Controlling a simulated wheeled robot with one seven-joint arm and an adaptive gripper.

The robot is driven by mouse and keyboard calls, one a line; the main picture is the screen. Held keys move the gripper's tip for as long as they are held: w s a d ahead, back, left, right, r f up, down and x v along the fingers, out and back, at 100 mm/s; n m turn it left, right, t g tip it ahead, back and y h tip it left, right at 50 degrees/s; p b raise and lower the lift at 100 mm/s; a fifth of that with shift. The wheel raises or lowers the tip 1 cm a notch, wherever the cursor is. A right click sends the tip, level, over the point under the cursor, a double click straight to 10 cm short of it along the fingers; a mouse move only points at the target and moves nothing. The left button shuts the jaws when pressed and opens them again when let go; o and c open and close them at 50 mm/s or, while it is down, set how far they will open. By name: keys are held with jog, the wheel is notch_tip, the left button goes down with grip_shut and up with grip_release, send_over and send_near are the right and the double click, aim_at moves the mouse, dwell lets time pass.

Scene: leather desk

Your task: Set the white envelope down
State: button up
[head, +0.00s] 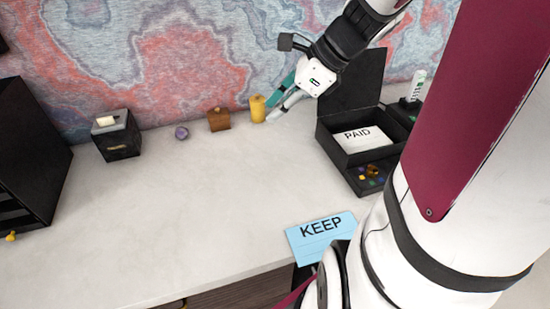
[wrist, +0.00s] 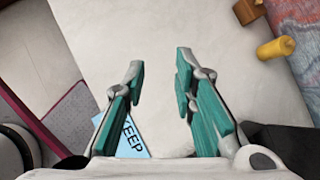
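A white envelope-like piece marked "PAID" (head: 360,139) lies in the open black box (head: 335,145) at the right of the desk in the head view. My gripper (head: 274,108) is in the air left of the box's raised lid, and its fingertips appear close to the yellow cylinder in that view. In the wrist view my gripper (wrist: 160,68) has its teal-padded fingers spread apart with nothing between them, only bare desk below. The white piece does not show clearly in the wrist view.
A blue "KEEP" card (head: 322,238) lies at the desk's front edge. A yellow cylinder (head: 257,109), brown box (head: 218,120), purple ball (head: 181,133) and black box with a cream top (head: 116,138) stand along the wall. A black shelf (head: 38,150) is at left. The desk's middle (head: 190,200) is clear.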

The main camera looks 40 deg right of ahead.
jog(key=s+a+r+n+g+h, duration=0.1)
jog(key=s+a+n, duration=0.5)
jog(key=n, duration=0.7)
jog(key=s+a+r+n+h, duration=0.2)
jog(key=s+a+n, duration=0.4)
jog(key=s+n, duration=0.3)
jog(key=shift+r+n+g+h, duration=0.15)
jog(key=shift+n+g+h, duration=0.35)
jog(key=shift+n, duration=1.9)
jog(key=shift+a, duration=0.1)
